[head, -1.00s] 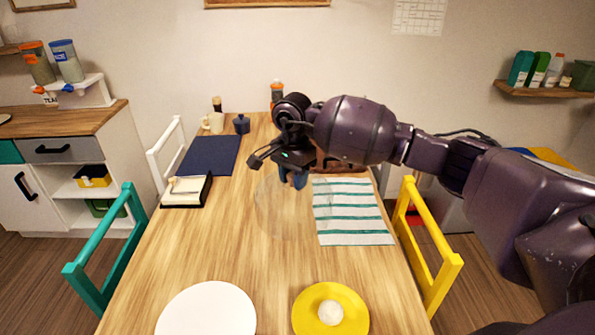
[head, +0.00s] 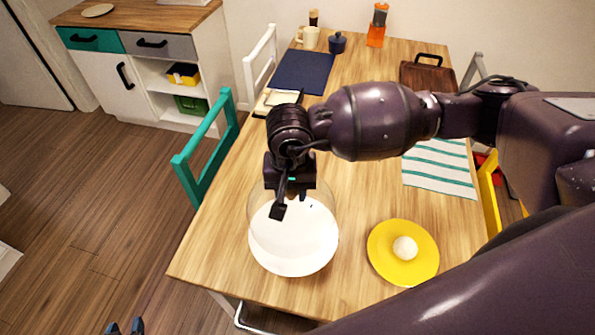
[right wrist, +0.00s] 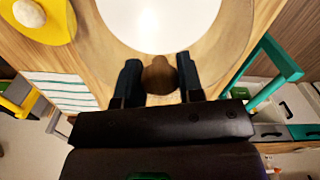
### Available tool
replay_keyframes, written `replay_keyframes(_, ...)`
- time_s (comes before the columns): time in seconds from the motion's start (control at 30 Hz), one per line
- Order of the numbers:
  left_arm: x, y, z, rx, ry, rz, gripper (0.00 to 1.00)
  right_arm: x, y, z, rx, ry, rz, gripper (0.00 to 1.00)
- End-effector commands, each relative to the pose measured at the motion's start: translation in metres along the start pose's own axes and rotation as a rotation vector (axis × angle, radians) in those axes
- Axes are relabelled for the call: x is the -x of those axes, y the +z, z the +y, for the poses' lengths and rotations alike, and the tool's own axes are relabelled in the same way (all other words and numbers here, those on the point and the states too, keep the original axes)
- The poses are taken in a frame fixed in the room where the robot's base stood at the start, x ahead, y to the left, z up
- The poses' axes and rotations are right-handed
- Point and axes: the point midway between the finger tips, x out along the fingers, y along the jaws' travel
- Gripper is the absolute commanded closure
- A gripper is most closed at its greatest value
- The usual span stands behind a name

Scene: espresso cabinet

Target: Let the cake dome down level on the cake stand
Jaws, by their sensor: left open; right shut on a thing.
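The white round cake stand (head: 293,258) is at the near left of the table in the head view, and its white top shows in the right wrist view (right wrist: 160,20). The clear cake dome (head: 328,205) is over it, its faint outline around and above the white disc. Whether its rim touches the stand or is level, I cannot tell. My right gripper (head: 290,202) is above the dome. In the right wrist view its fingers (right wrist: 158,82) are shut on the dome's brown knob (right wrist: 160,75). My left gripper (head: 125,327) is open and empty, low at the bottom left.
A yellow plate (head: 385,268) with a white ball (head: 405,248) stands right of the stand. A striped cloth (head: 440,170) lies farther right. A teal chair (head: 207,150) is at the left table edge. A navy mat (head: 303,72) lies behind.

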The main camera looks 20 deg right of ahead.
Motion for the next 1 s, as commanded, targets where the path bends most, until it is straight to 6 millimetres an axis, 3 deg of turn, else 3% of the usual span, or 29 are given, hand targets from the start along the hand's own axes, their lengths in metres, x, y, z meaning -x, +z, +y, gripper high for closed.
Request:
replay_keyframes(0.67, -0.005, 0.011, 0.002, 0.001, 0.001, -0.004, 0.57, -0.003, -0.002, 0.0, 0.008, 0.001, 0.0, 1.0)
replay_keyframes(1.0, -0.017, 0.024, 0.004, 0.0, 0.002, 0.001, 0.57, -0.021, -0.002, 0.0, 0.008, 0.002, -0.002, 1.0)
